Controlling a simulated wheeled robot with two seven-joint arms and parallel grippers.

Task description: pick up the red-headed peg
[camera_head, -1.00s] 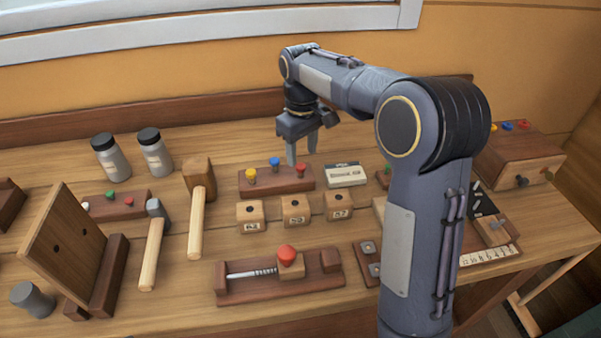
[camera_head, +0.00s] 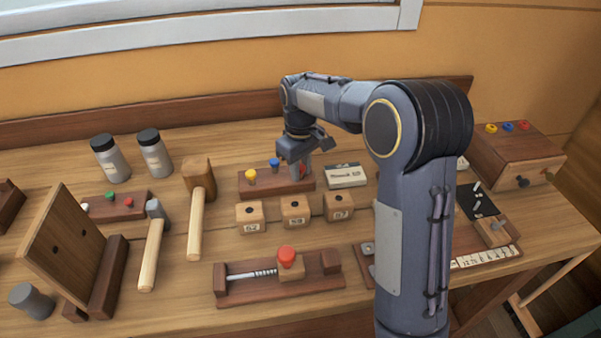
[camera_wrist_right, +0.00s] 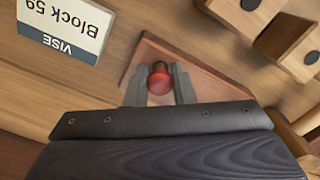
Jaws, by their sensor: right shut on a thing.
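The red-headed peg (camera_wrist_right: 160,81) shows in the right wrist view, between the two fingers of my right gripper (camera_wrist_right: 159,86). The fingers are shut on its red head, over the reddish-brown peg rack (camera_wrist_right: 205,73). In the head view my right gripper (camera_head: 301,170) is low at the right end of this rack (camera_head: 262,189), pointing down. It hides the red peg there. A yellow-headed peg (camera_head: 250,176) and a blue-headed peg (camera_head: 274,164) stand in the rack to its left. I cannot tell whether the red peg is still seated. My left gripper is not in view.
A label card (camera_head: 345,175) stands just right of the rack. Numbered wooden blocks, including one at the middle (camera_head: 295,212), sit in front. A mallet (camera_head: 198,200) lies to the left. A vise-like fixture with a red knob (camera_head: 287,256) is nearer. My right arm covers part of the bench.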

